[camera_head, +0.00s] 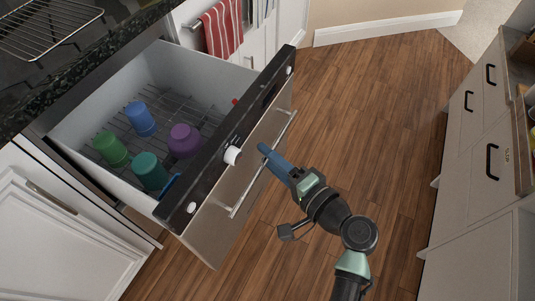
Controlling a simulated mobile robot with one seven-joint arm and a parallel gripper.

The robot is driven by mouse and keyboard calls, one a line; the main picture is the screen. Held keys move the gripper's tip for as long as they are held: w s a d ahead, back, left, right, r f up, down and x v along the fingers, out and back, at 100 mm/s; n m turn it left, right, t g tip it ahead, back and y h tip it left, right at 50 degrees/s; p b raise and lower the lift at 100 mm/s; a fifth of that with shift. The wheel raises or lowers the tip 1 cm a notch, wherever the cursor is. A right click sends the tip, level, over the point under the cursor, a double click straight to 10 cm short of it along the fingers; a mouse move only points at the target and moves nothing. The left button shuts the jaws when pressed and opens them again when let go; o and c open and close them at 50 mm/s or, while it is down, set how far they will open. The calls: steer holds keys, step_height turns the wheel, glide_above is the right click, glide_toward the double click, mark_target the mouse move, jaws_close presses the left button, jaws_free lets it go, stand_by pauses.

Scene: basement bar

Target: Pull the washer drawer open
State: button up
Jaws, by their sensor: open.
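The washer drawer (220,210) stands pulled out from the counter, its inside exposed from above. Its front has a black control strip (215,150) with white knobs and a long metal bar handle (262,165). On the wire rack inside are a blue cup (140,119), a green cup (110,150), a teal cup (149,172) and a purple cup (184,140). My gripper (265,151) is at the drawer's outer face, with its blue fingers by the handle. The gripper is open. I cannot tell whether the fingers touch or surround the bar.
A dark stone counter (75,75) with a wire grill rack (45,25) is above the drawer. A red striped towel (222,28) hangs beyond it. Cabinets with black handles (480,130) stand at right. The wood floor (360,110) between is clear.

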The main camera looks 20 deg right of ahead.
steer(key=p+v, duration=0.1)
steer(key=v, duration=1.1)
steer(key=w+a+r+n+h, duration=0.2)
steer(key=w+r+n, duration=0.3)
steer(key=w+r, duration=0.45)
steer(key=w+a+r+n+t+h, duration=0.1)
steer(key=w+a+r+n+t, duration=0.15)
steer(key=r, duration=0.65)
steer(key=w+a+r+n+t+h, duration=0.15)
steer(key=w+r, duration=0.25)
steer(key=r, duration=0.4)
steer(key=s+a+r+n+t, duration=0.1)
steer(key=s+a+r+t, duration=0.25)
steer(key=r, duration=0.55)
steer(key=s+a+r+n+t+h, duration=0.1)
steer(key=s+a+r+n+t, duration=0.15)
steer(key=s+r, duration=0.45)
steer(key=s+a+r+n+t, duration=0.1)
steer(key=s+a+r+t, duration=0.2)
steer(key=r, duration=0.9)
step_height(320, 180, up, 21)
steer(key=w+p, duration=0.2)
steer(key=p, duration=2)
steer(key=shift+a+m, duration=0.35)
